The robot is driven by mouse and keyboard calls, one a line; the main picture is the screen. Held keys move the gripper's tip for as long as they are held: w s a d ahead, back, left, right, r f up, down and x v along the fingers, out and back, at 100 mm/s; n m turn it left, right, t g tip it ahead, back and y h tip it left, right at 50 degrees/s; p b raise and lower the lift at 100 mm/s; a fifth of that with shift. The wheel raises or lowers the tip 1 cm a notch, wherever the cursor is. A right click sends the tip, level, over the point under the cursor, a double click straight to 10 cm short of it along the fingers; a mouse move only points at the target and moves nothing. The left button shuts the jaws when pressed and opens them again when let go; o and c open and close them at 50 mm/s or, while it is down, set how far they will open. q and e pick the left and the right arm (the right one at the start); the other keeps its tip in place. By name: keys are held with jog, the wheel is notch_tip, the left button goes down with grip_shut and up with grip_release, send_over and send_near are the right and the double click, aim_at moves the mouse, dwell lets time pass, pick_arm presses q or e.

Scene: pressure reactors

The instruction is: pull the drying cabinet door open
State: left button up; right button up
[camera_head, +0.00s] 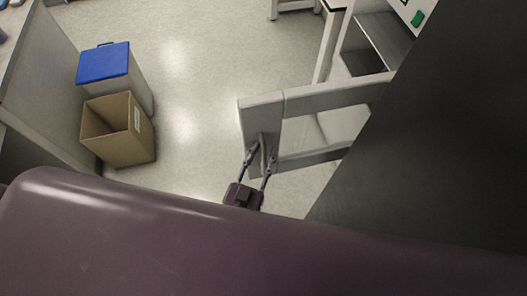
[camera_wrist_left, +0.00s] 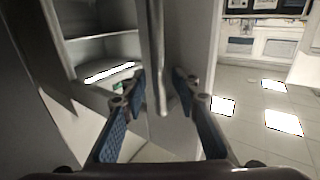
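The drying cabinet door (camera_head: 262,108) is a pale frame with a clear pane, standing swung out from the dark cabinet (camera_head: 440,130). Shelves (camera_head: 385,38) show behind it, and an open gap with shelves (camera_wrist_left: 100,48) is left of the door in the wrist view. The upright bar handle (camera_wrist_left: 154,60) is on the door's free edge side. My left gripper (camera_head: 262,155) is at this handle, its blue fingers (camera_wrist_left: 160,88) on either side of the bar. A gap shows on the right of the bar; contact on the left is unclear. My right gripper is out of view.
An open cardboard box (camera_head: 120,130) and a grey bin with a blue lid (camera_head: 105,63) stand at the left beside a bench (camera_head: 35,60). The floor (camera_head: 195,100) between them and the door is clear. My purple arm covers the bottom.

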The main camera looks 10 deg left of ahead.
pick_arm(q)
jog(key=shift+d, duration=0.1)
jog(key=shift+s, duration=0.15)
jog(key=s+a, duration=0.2)
jog(key=s, duration=0.9)
jog(key=shift+s, duration=0.25)
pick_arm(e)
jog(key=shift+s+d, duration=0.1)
